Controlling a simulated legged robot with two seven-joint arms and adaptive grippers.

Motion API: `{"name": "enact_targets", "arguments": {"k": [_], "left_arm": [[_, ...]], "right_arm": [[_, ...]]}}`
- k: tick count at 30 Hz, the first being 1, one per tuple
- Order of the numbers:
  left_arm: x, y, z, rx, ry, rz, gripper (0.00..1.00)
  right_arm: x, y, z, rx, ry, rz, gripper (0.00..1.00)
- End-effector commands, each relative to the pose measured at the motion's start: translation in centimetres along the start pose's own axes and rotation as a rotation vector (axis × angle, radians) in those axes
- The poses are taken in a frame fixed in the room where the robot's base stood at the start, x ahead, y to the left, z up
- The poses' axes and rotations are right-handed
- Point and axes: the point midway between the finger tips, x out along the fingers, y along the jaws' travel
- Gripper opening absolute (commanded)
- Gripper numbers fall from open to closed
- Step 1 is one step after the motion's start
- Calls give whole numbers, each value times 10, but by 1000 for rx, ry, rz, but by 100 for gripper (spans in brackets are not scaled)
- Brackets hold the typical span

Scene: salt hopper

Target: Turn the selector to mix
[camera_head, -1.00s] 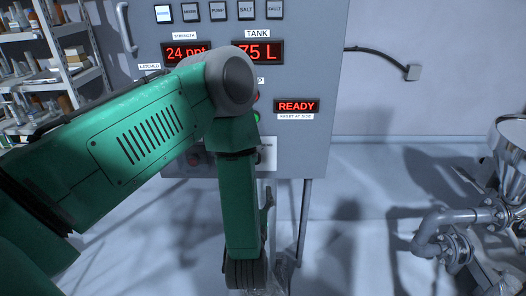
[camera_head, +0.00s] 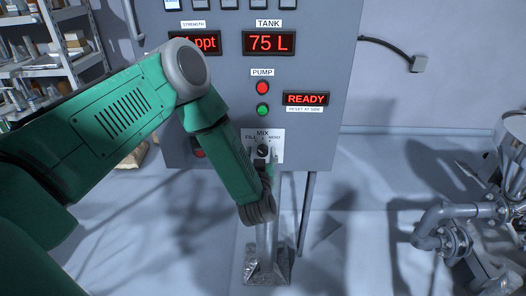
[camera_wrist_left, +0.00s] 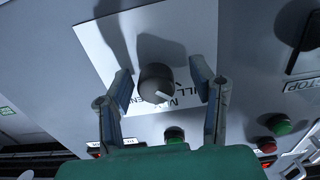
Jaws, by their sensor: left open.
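The selector (camera_head: 262,151) is a dark round knob on a white plate (camera_head: 275,135) low on the grey control panel. The plate reads FILL at left, MIX at top and SEND at right. In the left wrist view the knob (camera_wrist_left: 155,82) has a white pointer mark that points toward the lower right, near the MIX lettering; its exact setting is hard to read. My left gripper (camera_wrist_left: 161,78) is open, with one finger on each side of the knob and gaps visible between. In the head view my left gripper (camera_head: 267,172) is partly hidden by its wrist. My right gripper is not in view.
Above the selector are a red (camera_head: 263,87) and a green (camera_head: 263,109) pump button. A READY display (camera_head: 305,98) is beside them. Another red button (camera_head: 199,153) sits partly behind my arm. Metal pipework (camera_head: 445,222) stands at right, shelves (camera_head: 65,45) at left.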

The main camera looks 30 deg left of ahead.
Motion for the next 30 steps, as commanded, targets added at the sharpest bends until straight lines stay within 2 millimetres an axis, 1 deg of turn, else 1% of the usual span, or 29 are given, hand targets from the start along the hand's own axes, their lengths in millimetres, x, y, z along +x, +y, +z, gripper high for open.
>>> {"name": "enact_targets", "arguments": {"k": [4,11,12,14,15,16,25,30], "left_arm": [[4,4,-2,4,2,1,50],[3,9,-4,7,5,2,50],[3,9,-4,7,5,2,43],[3,8,-3,6,4,2,22],[4,7,-3,5,3,2,8],[4,6,-2,4,3,3,0],[6,7,-2,10,2,6,0],[6,7,-3,64,3,3,0]], "right_arm": [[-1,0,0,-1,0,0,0],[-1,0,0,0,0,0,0],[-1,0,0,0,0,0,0],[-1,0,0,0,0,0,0],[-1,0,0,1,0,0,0],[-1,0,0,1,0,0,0],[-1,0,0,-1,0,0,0],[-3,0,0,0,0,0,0]]}}
